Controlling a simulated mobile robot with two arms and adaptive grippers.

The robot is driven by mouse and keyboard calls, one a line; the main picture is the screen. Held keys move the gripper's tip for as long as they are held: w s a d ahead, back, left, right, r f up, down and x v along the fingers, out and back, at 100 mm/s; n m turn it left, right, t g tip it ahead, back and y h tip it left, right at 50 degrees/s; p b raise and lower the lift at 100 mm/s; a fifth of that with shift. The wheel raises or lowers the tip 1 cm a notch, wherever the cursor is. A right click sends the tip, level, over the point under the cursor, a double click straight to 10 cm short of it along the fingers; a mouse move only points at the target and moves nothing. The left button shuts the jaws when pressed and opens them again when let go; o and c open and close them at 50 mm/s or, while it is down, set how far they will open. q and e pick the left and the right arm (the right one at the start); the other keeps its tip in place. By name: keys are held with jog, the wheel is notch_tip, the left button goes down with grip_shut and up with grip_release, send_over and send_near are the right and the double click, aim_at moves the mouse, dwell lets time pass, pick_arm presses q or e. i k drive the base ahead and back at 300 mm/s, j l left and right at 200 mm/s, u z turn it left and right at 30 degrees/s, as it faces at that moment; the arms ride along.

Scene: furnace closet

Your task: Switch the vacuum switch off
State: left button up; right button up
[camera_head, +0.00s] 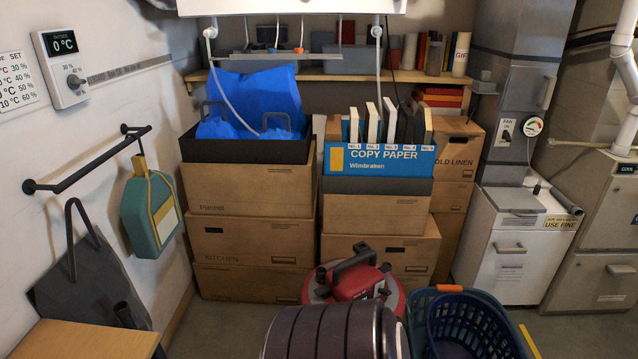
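A red canister vacuum (355,282) with a black handle on top stands on the floor in the middle, in front of the stacked boxes. Its lower front is hidden behind a dark ribbed cylinder (325,335). Small dark parts show on the vacuum's top, but I cannot make out its switch or its position. Neither of my grippers shows in the head view.
Blue and teal baskets (470,325) stand right of the vacuum. Cardboard boxes (250,245) are stacked behind it. A white cabinet (505,250) and a duct with a fan switch (505,132) are at right. A wooden surface (85,340) is at lower left.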

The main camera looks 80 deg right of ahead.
aim_at(384, 292)
jog(key=z, duration=2.9)
